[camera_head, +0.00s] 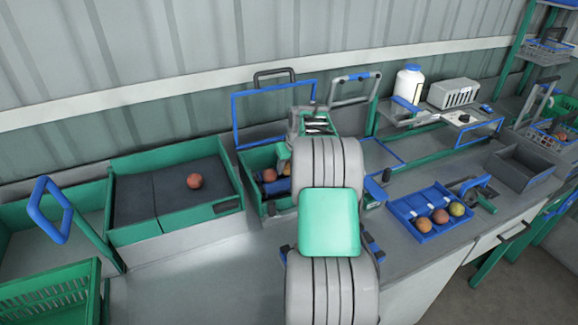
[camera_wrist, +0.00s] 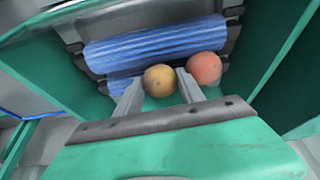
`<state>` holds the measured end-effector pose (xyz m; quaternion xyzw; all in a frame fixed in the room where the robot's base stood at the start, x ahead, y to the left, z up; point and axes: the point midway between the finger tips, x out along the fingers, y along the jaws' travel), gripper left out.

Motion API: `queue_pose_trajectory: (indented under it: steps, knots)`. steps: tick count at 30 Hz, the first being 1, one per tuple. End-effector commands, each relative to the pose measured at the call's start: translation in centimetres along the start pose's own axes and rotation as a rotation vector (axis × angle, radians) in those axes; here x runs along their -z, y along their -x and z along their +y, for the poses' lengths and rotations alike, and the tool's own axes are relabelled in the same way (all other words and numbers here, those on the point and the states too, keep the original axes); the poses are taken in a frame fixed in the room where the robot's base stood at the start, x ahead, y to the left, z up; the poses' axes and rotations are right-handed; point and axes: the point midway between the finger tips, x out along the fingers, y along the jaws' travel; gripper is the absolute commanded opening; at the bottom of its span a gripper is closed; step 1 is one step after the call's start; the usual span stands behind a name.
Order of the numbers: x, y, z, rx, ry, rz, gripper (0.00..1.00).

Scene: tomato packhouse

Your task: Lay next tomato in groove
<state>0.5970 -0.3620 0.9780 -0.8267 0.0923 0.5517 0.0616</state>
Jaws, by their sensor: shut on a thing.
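My gripper (camera_wrist: 159,91) is shut on a yellow-orange tomato (camera_wrist: 158,80), with one grey finger on each side of it. A red tomato (camera_wrist: 204,69) lies just right of the right finger. Blue rollers (camera_wrist: 155,42) lie behind both, inside a green-walled bin. In the head view, my arm hides the fingers and the held tomato, while the green bin (camera_head: 258,158) shows in part with tomatoes inside. A blue tray (camera_head: 408,206) stands on the bench to the right, with several tomatoes, orange-red to yellowish, in a row along its front.
A red tomato (camera_head: 194,181) rests on the dark belt (camera_head: 140,200) at left. A blue frame (camera_head: 233,115) rises behind the bin. A white bottle (camera_head: 408,82), a grey box (camera_head: 453,93) and an empty grey crate (camera_head: 520,167) stand at right. Bare bench lies in front of the tray.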

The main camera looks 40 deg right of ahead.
Motion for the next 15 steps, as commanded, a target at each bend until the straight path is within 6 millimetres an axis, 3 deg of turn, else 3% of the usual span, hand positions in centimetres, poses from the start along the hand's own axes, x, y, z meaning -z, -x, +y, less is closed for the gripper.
queue_pose_trajectory:
  steps: [15]
  knots:
    - [-0.2, -0.47, 0.0, 0.0, 0.0, 0.0, 0.26]
